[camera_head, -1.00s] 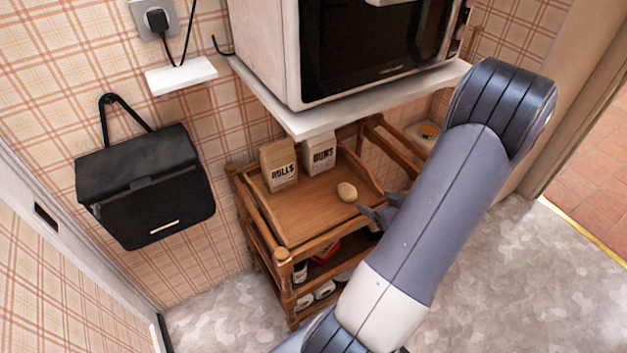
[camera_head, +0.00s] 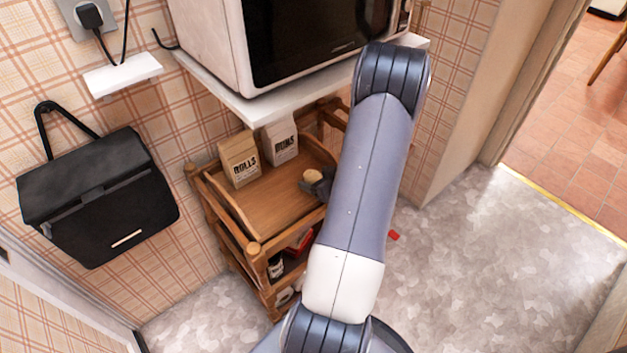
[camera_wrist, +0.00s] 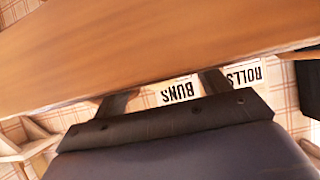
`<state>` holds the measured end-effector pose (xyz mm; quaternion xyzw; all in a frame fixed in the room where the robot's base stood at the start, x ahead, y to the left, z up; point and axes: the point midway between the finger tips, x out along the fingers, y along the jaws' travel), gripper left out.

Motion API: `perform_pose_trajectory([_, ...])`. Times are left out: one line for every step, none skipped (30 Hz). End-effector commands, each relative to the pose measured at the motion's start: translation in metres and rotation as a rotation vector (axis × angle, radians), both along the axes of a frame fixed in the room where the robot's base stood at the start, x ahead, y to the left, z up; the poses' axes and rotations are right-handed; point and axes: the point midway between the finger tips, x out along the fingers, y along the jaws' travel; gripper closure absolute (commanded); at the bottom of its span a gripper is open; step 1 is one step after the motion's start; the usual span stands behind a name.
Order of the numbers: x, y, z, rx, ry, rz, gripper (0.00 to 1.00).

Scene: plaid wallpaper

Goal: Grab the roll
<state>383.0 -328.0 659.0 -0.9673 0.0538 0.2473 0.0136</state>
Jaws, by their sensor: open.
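The pale tan roll (camera_head: 313,176) lies on the wooden tray top of the cart (camera_head: 262,212). My gripper (camera_head: 321,184) is open and low over the tray, right beside the roll, overlapping its lower right edge in the head view. I cannot tell whether they touch. In the wrist view, the open fingers of my gripper (camera_wrist: 166,92) stand apart with no roll visible between them. The paper bag marked BUNS (camera_wrist: 178,91) shows beyond them, upside down.
Paper bags marked ROLLS (camera_head: 239,160) and BUNS (camera_head: 281,141) stand at the tray's back. A white shelf (camera_head: 262,104) with a microwave (camera_head: 300,40) overhangs the tray's back. A black bag (camera_head: 98,195) hangs at left. The tray's front left is clear.

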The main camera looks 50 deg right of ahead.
Motion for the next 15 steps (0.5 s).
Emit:
perform_pose_trajectory([0.0028, 0.0, -0.002, 0.0, 0.0, 0.001, 0.29])
perform_pose_trajectory([0.0036, -0.0001, -0.0022, 0.0, 0.0, 0.001, 0.29])
perform_pose_trajectory([0.0041, -0.0003, -0.0023, 0.0, 0.0, 0.001, 0.29])
perform_pose_trajectory([0.0041, -0.0004, -0.0021, 0.0, 0.0, 0.0, 0.29])
perform_pose_trajectory([0.004, -0.0003, -0.002, 0.0, 0.0, 0.0, 0.29])
perform_pose_trajectory([0.0039, -0.0004, -0.0018, 0.0, 0.0, 0.0, 0.29])
perform_pose_trajectory([0.0038, -0.0004, -0.0018, 0.0, 0.0, 0.0, 0.29])
perform_pose_trajectory([0.0038, -0.0004, -0.0018, 0.0, 0.0, 0.0, 0.29])
perform_pose_trajectory([0.0037, -0.0004, -0.0017, 0.0, 0.0, 0.0, 0.31])
perform_pose_trajectory([0.0037, -0.0004, -0.0017, 0.0, 0.0, 0.0, 0.34])
perform_pose_trajectory([0.0036, -0.0004, -0.0017, 0.0, 0.0, 0.0, 0.36])
perform_pose_trajectory([0.0036, -0.0004, -0.0017, 0.0, 0.0, 0.0, 0.4])
perform_pose_trajectory([0.0036, -0.0004, -0.0017, 0.0, 0.0, 0.0, 0.42])
perform_pose_trajectory([0.0035, -0.0004, -0.0016, 0.0, 0.0, 0.0, 0.44])
perform_pose_trajectory([0.0035, -0.0004, -0.0016, 0.0, 0.0, 0.0, 0.48])
